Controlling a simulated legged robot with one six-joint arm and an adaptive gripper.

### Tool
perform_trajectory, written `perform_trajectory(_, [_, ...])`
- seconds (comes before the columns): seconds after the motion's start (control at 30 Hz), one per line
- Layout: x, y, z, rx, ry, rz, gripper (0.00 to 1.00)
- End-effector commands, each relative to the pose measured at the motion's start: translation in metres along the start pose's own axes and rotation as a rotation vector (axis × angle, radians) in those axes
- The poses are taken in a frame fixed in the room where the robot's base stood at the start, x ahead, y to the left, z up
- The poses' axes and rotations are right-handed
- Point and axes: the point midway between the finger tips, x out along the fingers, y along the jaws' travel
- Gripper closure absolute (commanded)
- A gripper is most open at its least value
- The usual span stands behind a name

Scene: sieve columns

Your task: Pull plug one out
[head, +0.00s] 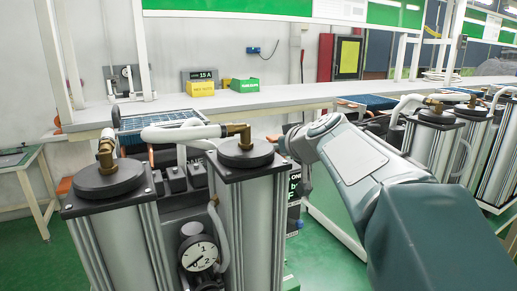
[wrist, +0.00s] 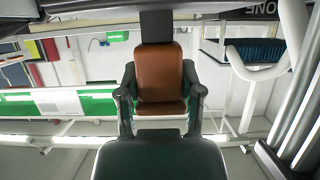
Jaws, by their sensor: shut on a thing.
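In the wrist view a brown-orange block, which looks like plug one (wrist: 160,72), sits between the two dark fingers of my gripper (wrist: 160,88). The gripper is shut on its sides. A black part (wrist: 156,27) adjoins the block's far end; I cannot tell whether the plug is seated in a socket. In the head view my arm reaches in from the right, and the gripper and held plug are hidden. A black panel (head: 294,188) with the partly hidden word ONE shows beside the near column.
Two metal columns (head: 243,215) with black caps, white hoses and a gauge (head: 199,254) stand close on the left. More columns (head: 432,140) stand right of my arm. A workbench (head: 240,98) with yellow (head: 200,89) and green (head: 245,85) bins runs behind. Green floor shows below.

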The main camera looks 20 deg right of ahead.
Motion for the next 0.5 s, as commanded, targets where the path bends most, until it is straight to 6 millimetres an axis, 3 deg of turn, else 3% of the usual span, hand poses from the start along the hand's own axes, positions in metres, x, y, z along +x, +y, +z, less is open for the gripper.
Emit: perform_trajectory(0.5, [-0.0028,-0.0001,-0.0082,0.0,0.0,-0.001,1.0])
